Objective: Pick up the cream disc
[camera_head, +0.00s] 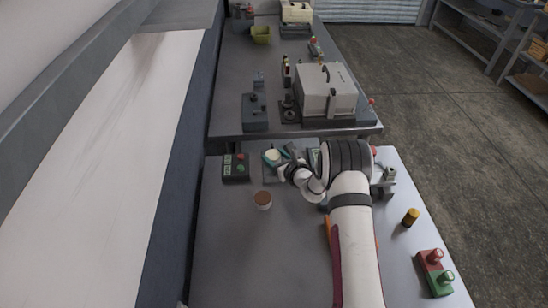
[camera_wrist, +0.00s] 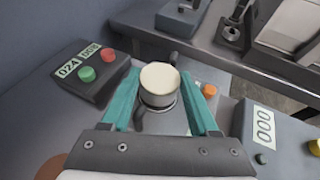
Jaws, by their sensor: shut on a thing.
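The cream disc (camera_wrist: 160,77) lies between the teal fingertips of my gripper (camera_wrist: 161,80) in the wrist view. My gripper is shut on it, one finger at each side. A dark round holder (camera_wrist: 157,101) shows just below the disc; I cannot tell whether the disc still touches it. In the head view the cream disc (camera_head: 272,155) is small, with my gripper (camera_head: 274,158) around it near the far edge of the near table.
A button box with a display (camera_head: 236,167) stands left of the gripper. An orange cylinder (camera_head: 410,217) and a red-green button box (camera_head: 434,272) stand right. A white machine (camera_head: 327,94) sits on the far table. The near left tabletop is clear.

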